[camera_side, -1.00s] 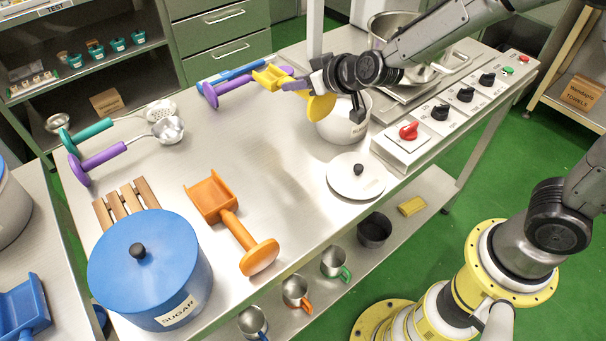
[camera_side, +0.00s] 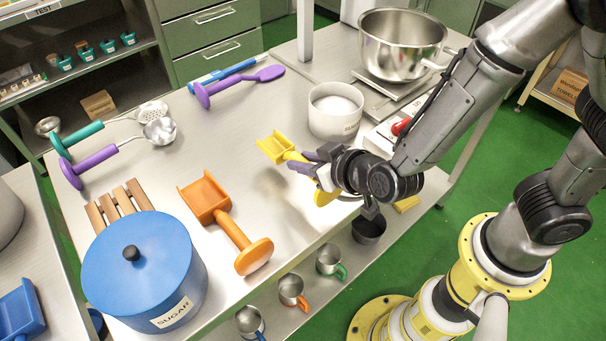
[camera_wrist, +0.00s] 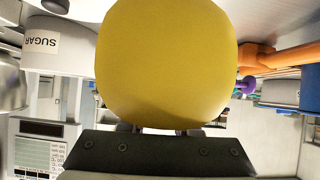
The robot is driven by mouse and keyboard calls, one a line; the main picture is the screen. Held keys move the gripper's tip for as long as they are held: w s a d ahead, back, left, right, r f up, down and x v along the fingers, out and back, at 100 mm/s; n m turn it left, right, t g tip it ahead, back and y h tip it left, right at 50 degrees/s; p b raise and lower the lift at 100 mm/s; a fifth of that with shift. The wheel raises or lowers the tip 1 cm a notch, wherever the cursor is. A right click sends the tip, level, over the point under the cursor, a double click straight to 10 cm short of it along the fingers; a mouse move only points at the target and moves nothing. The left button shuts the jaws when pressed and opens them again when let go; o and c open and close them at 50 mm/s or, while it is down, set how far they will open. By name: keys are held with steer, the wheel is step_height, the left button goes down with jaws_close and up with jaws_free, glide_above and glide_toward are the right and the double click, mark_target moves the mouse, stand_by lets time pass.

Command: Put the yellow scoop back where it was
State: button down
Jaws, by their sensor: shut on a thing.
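The yellow scoop (camera_side: 275,147) is held in the air over the front right part of the table in the side view. My gripper (camera_side: 308,165) is shut on its handle. The scoop's pan points to the left and back, and its round yellow end disc shows below the gripper. In the wrist view the yellow disc (camera_wrist: 165,62) fills the middle, hiding the handle and most of the fingers. The scoop is apart from the white pot (camera_side: 336,124), which stands open behind it with white contents.
An orange scoop (camera_side: 232,228) lies left of my gripper, beside a lidded blue sugar pot (camera_side: 145,275). A steel bowl (camera_side: 402,45) stands back right. The table's middle is clear.

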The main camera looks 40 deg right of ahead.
steer(key=shift+f, duration=2)
steer(key=shift+f, duration=0.1)
steer(key=c, duration=0.6)
jaws_free()
steer(key=shift+c, duration=0.2)
